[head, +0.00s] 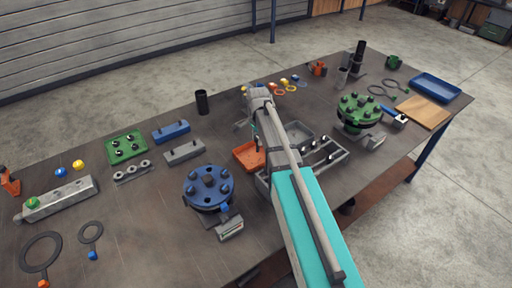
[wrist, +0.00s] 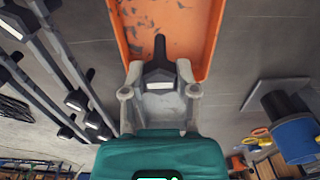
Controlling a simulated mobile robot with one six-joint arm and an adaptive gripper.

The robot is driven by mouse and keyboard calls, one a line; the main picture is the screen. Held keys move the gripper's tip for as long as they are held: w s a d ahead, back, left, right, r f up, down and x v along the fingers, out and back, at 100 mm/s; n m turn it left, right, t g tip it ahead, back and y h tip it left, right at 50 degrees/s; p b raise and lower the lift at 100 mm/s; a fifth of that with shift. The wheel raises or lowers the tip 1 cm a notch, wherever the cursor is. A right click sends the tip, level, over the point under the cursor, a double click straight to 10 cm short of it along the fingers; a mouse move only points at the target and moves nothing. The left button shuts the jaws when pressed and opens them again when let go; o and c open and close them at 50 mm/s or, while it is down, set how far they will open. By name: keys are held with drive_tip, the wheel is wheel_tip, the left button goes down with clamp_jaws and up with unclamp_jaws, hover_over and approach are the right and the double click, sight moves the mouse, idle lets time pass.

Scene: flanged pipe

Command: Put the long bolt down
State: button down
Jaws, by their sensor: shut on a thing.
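My gripper (wrist: 160,80) is shut on the long bolt (wrist: 160,62) in the wrist view. The bolt has a dark hexagonal head between the grey fingers, and its dark shank points toward an orange tray (wrist: 204,42). The shank's end overlaps the tray's floor in this view; I cannot tell whether it touches. In the head view the orange tray (head: 247,164) lies left of my arm, which hides most of my gripper; the bolt cannot be made out there.
A grey bolt rack (head: 340,160) with several dark bolts stands right of my arm; its rails (wrist: 62,55) show at left in the wrist view. A grey tray (head: 300,130) lies behind. A blue flange (head: 207,187) is left front, a green flange (head: 360,110) to the right.

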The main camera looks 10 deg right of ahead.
idle(0.3)
drive_tip(key=shift+w+f+b, duration=0.45)
drive_tip(key=shift+f+b, duration=0.35)
drive_tip(key=shift+b, duration=0.05)
drive_tip(key=shift+f+b, duration=1.15)
drive_tip(key=shift+f, duration=0.05)
drive_tip(key=shift+c, duration=1.9)
unclamp_jaws()
drive_tip(key=shift+f, duration=0.1)
wheel_tip(320, 180, up, 12)
drive_tip(key=p, duration=1.2)
drive_tip(key=shift+s, duration=0.1)
